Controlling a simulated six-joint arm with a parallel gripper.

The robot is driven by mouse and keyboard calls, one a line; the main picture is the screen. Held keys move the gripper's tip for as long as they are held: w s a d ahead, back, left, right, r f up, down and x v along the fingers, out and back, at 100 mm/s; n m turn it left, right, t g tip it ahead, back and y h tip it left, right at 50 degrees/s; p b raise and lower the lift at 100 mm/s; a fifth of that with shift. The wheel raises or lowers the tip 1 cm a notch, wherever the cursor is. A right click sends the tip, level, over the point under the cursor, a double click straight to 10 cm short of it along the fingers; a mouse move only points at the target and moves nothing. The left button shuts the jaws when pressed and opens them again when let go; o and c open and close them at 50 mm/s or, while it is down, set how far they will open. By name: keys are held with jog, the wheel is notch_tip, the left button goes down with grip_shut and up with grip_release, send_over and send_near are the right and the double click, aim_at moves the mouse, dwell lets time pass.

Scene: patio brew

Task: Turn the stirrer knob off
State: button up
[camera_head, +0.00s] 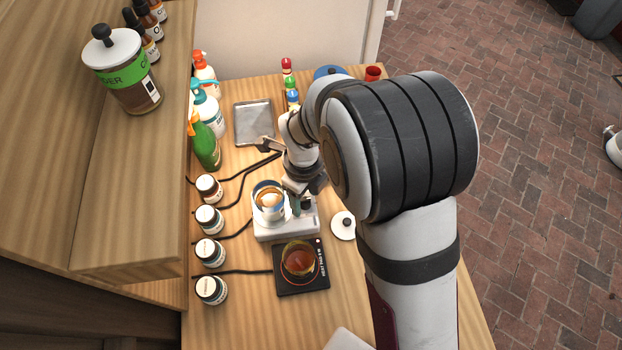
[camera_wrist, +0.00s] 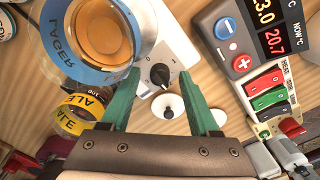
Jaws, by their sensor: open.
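The white stirrer (camera_head: 285,230) stands on the wooden table with a beaker of amber liquid (camera_head: 268,202) on it. In the wrist view the beaker (camera_wrist: 95,30) carries a blue LAGER band. The stirrer's black knob (camera_wrist: 159,75) has a white pointer mark and sits on the white stirrer body (camera_wrist: 165,45). My gripper (camera_wrist: 158,74) is open, with one green finger on each side of the knob in the picture; I see no contact. How far the fingertips are above the knob I cannot tell. In the head view my gripper (camera_head: 301,205) is over the stirrer's right side, and the knob is hidden.
A black scale (camera_head: 290,288) with an amber-filled vessel is in front of the stirrer. A white lid (camera_head: 343,226) lies to its right. Several jars (camera_head: 209,252) and cables lie left. A metal tray (camera_head: 254,128) is behind. A controller (camera_wrist: 255,40) with switches is right in the wrist view.

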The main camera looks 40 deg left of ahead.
jog(key=shift+f, duration=0.1)
jog(key=shift+c, duration=0.2)
grip_shut()
